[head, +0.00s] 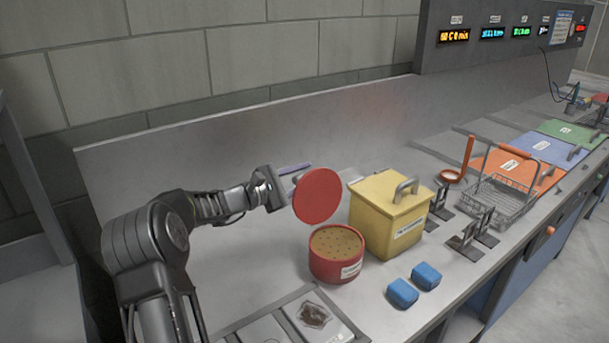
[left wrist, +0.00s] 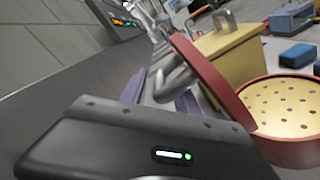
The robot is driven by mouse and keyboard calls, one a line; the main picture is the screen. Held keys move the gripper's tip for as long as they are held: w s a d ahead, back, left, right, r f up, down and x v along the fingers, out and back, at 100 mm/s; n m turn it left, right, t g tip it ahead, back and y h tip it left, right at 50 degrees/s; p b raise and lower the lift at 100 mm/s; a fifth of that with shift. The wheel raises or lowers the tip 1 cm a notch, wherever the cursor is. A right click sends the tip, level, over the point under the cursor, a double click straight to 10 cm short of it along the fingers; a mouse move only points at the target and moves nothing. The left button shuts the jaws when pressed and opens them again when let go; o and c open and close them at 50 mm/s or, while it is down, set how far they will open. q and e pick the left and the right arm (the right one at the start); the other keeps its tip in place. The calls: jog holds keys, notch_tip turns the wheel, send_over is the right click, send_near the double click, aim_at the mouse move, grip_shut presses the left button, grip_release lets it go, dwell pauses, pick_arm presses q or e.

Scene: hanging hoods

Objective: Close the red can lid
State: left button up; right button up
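The red can (head: 336,265) stands on the steel counter, with a perforated tan top inside its rim; it also shows in the left wrist view (left wrist: 285,150). Its round red lid (head: 318,196) stands raised, tilted up at the back left of the can. In the left wrist view the lid (left wrist: 212,80) is seen from its outer side, with a grey loop handle (left wrist: 172,84). My left gripper (head: 292,175) is behind the lid, its purple fingers (left wrist: 160,95) spread apart near the handle. The lid hides part of them. My right gripper is not in view.
A yellow box (head: 385,225) with a grey handle stands close right of the can. Two blue blocks (head: 403,293) lie in front of it. A wire basket (head: 500,200) and orange ladle (head: 455,175) are farther right. A tray (head: 315,320) lies at the front edge.

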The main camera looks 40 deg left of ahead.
pick_arm(q)
jog(key=shift+r, duration=0.1)
grip_shut()
jog(key=shift+r, duration=0.1)
